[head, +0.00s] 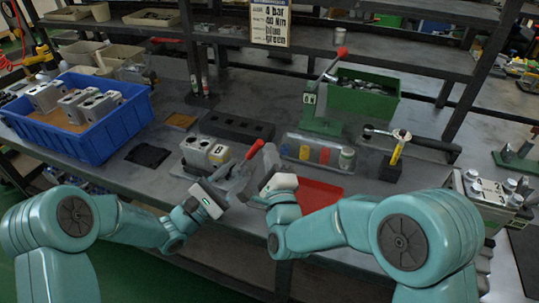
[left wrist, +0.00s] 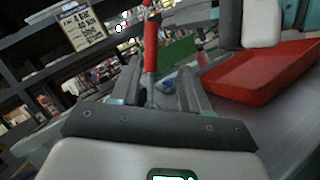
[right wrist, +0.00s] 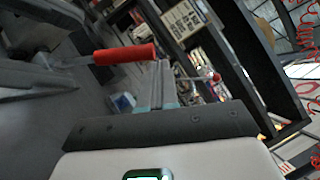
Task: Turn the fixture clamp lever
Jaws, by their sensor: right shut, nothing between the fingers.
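The fixture clamp lever has a red handle (head: 255,148) and stands tilted up to the right beside a grey valve block (head: 206,153) in its fixture. My left gripper (head: 236,172) is open just below the handle. In the left wrist view the red handle (left wrist: 151,46) and its thin rod show upright in the gap between the spread fingers; I cannot tell if they touch. My right gripper (head: 270,158) is shut and empty, just right of the lever. In the right wrist view the red handle (right wrist: 124,54) lies left of the closed fingers. The lever's pivot is mostly hidden.
A red tray (head: 318,195) lies right of my right gripper. Behind are a clear tray with coloured pieces (head: 304,153) and a green press (head: 322,118) with another red-handled lever. A blue crate (head: 78,135) of blocks stands left.

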